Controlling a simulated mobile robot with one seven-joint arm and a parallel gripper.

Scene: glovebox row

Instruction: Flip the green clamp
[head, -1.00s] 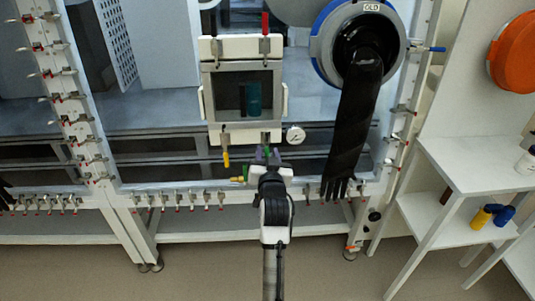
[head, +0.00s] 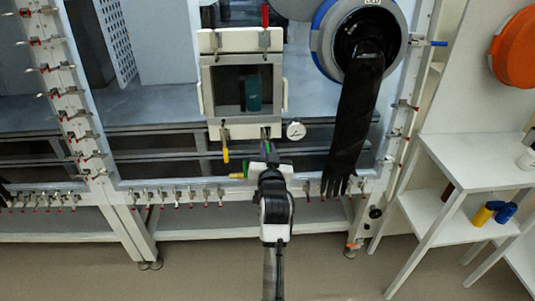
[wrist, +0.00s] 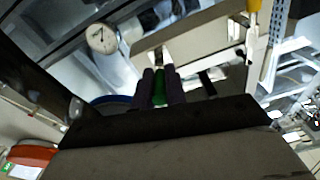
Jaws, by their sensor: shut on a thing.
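The green clamp (head: 267,146) hangs at the lower right of the small square hatch door (head: 212,90) in the head view. Its green handle (wrist: 159,88) stands between my two dark fingers in the wrist view. My gripper (head: 270,155) reaches up from below and is shut on this handle; its fingers also show in the wrist view (wrist: 160,80). Much of the clamp is hidden by the fingers. The yellow clamp (head: 226,154) points down at the door's lower left. A red-handled clamp (head: 265,15) points up at the door's top right.
A round gauge (head: 296,130) is just right of the door's lower edge. A black glove (head: 355,120) hangs from the port to the right. A yellow-green fitting (head: 238,175) sits left of my wrist. White shelves (head: 480,160) stand at the right.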

